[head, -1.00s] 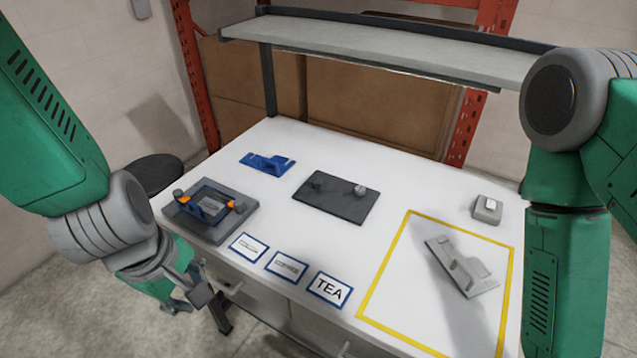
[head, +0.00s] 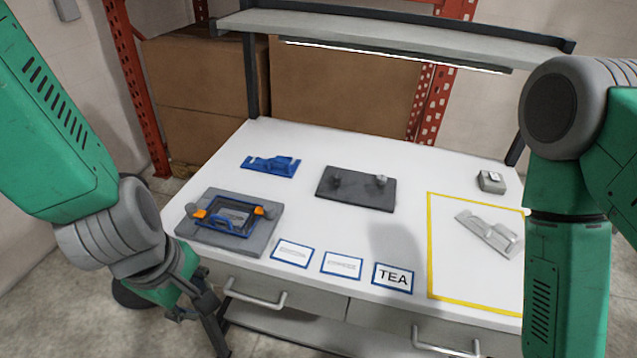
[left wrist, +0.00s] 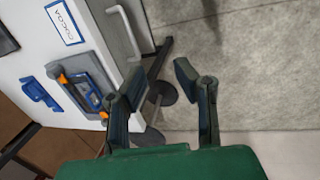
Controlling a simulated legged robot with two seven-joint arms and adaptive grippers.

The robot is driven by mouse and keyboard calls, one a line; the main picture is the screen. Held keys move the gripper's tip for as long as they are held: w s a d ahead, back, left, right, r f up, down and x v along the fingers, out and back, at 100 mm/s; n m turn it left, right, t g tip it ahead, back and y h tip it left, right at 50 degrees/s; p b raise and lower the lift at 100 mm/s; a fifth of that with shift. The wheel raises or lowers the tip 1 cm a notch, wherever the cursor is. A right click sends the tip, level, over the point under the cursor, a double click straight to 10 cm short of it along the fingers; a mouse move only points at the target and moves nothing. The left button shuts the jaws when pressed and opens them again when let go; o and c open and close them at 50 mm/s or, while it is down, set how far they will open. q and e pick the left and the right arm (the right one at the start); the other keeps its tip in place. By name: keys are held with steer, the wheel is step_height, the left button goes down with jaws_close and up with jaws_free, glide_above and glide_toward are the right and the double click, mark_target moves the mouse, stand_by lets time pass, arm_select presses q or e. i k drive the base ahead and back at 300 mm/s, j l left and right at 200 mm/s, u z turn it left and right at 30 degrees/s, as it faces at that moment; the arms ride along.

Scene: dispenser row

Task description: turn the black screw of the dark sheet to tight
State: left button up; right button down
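A flat dark sheet (head: 358,197) lies on the white table, back of centre in the head view. Two knobs stand on it: a black screw (head: 336,180) at its left and a greyer knob (head: 381,181) at its right. How tight the black screw is cannot be told. My left gripper (head: 208,310) hangs in front of the table's left front edge, away from the sheet. In the left wrist view its two fingers (left wrist: 160,72) are spread with nothing between them. My right arm comes down at the right edge; its gripper is out of view.
A grey fixture (head: 262,242) with a blue frame and orange clamps sits at the table's left. A blue bracket (head: 270,165) lies behind it. A grey bracket (head: 488,236) lies inside a yellow outline. A grey box (head: 491,181) stands behind that. A shelf (head: 400,42) overhangs the back.

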mark_target(336, 177)
steer(key=i+l+z, duration=0.1)
steer(key=l, duration=0.3)
steer(key=i+l+z, duration=0.15)
steer(key=l, duration=0.3)
steer(key=i+l+z, duration=0.1)
steer(key=i+l, duration=0.2)
